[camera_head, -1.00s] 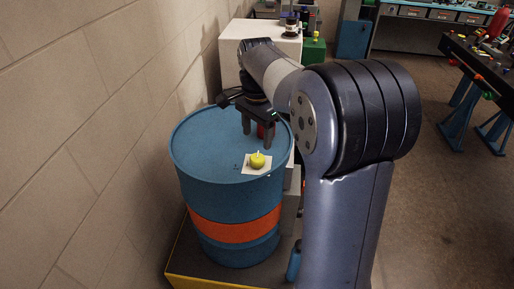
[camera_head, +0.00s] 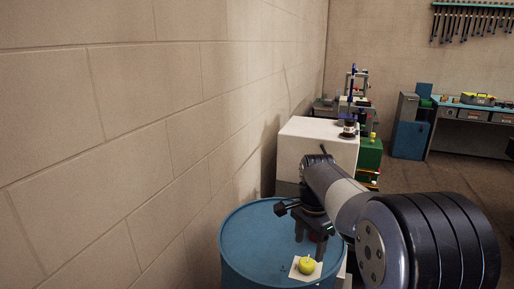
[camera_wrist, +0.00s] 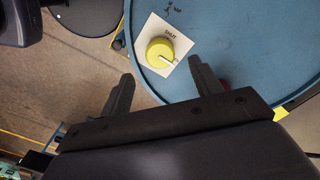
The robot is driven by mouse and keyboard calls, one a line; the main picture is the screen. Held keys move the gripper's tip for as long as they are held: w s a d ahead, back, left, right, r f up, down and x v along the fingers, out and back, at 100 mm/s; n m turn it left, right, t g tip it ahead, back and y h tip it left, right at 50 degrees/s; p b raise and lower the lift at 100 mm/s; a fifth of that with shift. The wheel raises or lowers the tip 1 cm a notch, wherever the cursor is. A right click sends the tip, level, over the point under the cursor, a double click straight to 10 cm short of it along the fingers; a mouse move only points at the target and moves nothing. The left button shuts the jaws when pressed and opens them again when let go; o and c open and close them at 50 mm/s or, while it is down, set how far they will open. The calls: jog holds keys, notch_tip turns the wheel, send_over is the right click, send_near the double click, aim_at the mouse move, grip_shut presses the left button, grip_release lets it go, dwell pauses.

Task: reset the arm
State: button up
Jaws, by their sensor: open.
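My gripper (camera_head: 312,238) is over the top of the blue drum (camera_head: 245,240) in the head view. In the wrist view my gripper (camera_wrist: 160,80) has its two fingers spread wide, with nothing between them. A yellow knob (camera_head: 306,265) sits on a white square card (camera_head: 293,272) on the drum top, just in front of the fingers.
A light block wall (camera_head: 130,130) runs along the left, close to the drum. A white cabinet (camera_head: 305,155) stands behind my arm, with a green box (camera_head: 370,153) beside it. A workbench (camera_head: 470,125) stands at the back right. Open floor lies at right.

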aim_at(307, 262)
notch_tip(307, 262, down, 6)
jog(key=shift+f+p, duration=0.1)
jog(key=shift+p, duration=0.2)
dwell(0.4)
